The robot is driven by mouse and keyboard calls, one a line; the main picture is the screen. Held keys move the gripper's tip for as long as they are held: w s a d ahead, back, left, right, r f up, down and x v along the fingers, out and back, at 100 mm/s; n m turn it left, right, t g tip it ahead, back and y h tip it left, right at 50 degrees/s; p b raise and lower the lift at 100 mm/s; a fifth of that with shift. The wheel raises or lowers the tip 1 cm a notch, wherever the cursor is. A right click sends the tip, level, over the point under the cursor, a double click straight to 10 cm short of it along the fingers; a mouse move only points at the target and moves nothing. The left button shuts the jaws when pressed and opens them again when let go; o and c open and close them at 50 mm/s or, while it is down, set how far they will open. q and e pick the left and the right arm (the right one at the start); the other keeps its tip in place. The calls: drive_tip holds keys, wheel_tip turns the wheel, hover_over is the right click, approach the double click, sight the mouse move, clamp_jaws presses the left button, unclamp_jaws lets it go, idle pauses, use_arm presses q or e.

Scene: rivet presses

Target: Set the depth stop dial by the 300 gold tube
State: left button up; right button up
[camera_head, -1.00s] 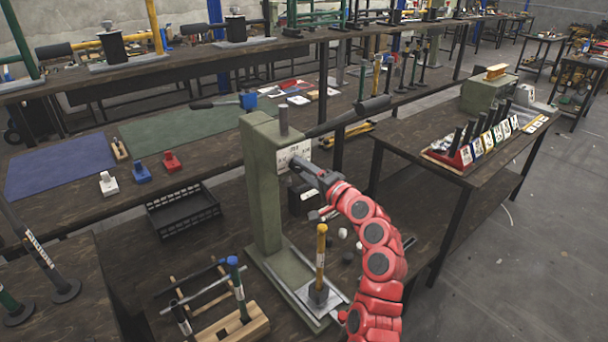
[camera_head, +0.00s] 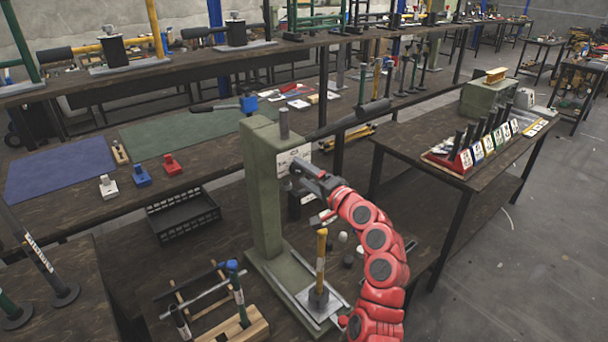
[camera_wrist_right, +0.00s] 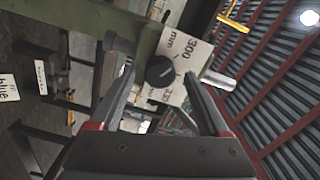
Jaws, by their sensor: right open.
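The depth stop dial (camera_wrist_right: 160,71) is a round black knob with a pale mark. It sits on a white scale plate (camera_wrist_right: 182,48) reading "300 mm", with another partly hidden number below. The plate also shows on the green press (camera_head: 263,190) in the head view (camera_head: 288,160). My right gripper (camera_head: 297,170) is open at the plate; in the right wrist view its fingers (camera_wrist_right: 153,76) flank the dial with visible gaps. Contact cannot be told. A gold tube (camera_head: 321,254) stands upright on the press base; its label is too small to read. My left gripper is out of view.
The press handle (camera_head: 350,119) reaches right above my gripper. A wooden rack of tools (camera_head: 245,328) stands left of the press base. A black crate (camera_head: 184,216) lies behind it. A side table (camera_head: 400,145) at right carries labelled cards (camera_head: 478,153).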

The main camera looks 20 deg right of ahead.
drive_tip(key=b+v, duration=0.1)
drive_tip(key=v, duration=1.6)
drive_tip(key=shift+b, duration=0.4)
drive_tip(key=shift+w, duration=0.1)
